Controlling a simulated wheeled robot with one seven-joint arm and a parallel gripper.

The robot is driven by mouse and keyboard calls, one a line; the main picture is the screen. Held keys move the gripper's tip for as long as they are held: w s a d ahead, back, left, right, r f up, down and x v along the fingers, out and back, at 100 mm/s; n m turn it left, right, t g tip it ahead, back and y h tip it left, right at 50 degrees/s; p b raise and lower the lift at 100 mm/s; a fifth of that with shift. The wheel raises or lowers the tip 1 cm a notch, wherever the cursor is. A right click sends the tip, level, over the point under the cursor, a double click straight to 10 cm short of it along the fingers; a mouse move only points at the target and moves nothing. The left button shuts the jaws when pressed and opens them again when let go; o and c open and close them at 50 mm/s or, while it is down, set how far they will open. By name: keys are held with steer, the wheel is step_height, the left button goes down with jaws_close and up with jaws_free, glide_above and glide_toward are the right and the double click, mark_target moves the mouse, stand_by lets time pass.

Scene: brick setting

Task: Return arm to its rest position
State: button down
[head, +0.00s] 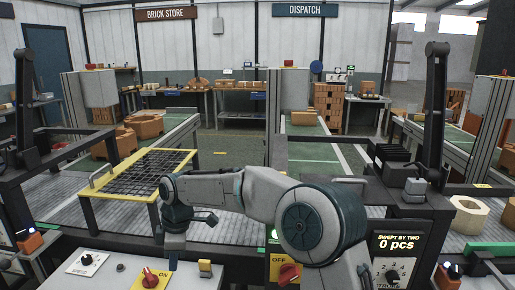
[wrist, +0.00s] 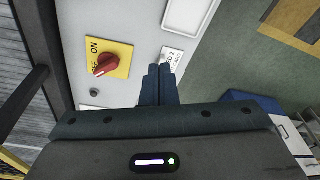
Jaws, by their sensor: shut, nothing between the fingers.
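My arm reaches out to the left over the front panel in the head view, bent at the elbow. My gripper (head: 173,264) points down at its end, above the light grey panel, to the right of a red rotary switch on a yellow plate (head: 151,279). In the wrist view my gripper (wrist: 160,70) has its two dark fingers together with nothing between them. The red switch also shows there (wrist: 106,64), left of the fingers and apart from them; its plate reads ON at the upper end. A small white label is partly hidden behind the fingertips.
A yellow-framed black grid (head: 150,173) stands behind the arm on the left. A dark post (head: 436,110) rises at the right, near a counter display reading 0 pcs (head: 396,243). A second red switch (head: 288,274) sits below my arm. Green-grey floor (wrist: 250,75) lies right of the panel.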

steer(key=s+d+r+m+t+h, duration=0.1)
steer(key=s+d+r+m, duration=0.2)
steer(key=d, duration=0.5)
steer(key=s+d+m+t+h, duration=0.15)
steer(key=d+m, duration=0.25)
steer(key=d, duration=0.4)
steer(key=s+d+r+m, duration=0.2)
steer(key=s+d+m, duration=0.15)
steer(key=d, duration=0.35)
steer(key=s+d+f+m+t, duration=0.1)
steer(key=s+d+f+m, duration=0.1)
steer(key=s+d+m, duration=0.9)
steer(key=shift+s+d+f, duration=0.3)
steer(key=shift+s+d, duration=0.5)
steer(key=shift+d, duration=0.4)
steer(key=shift+y, duration=0.25)
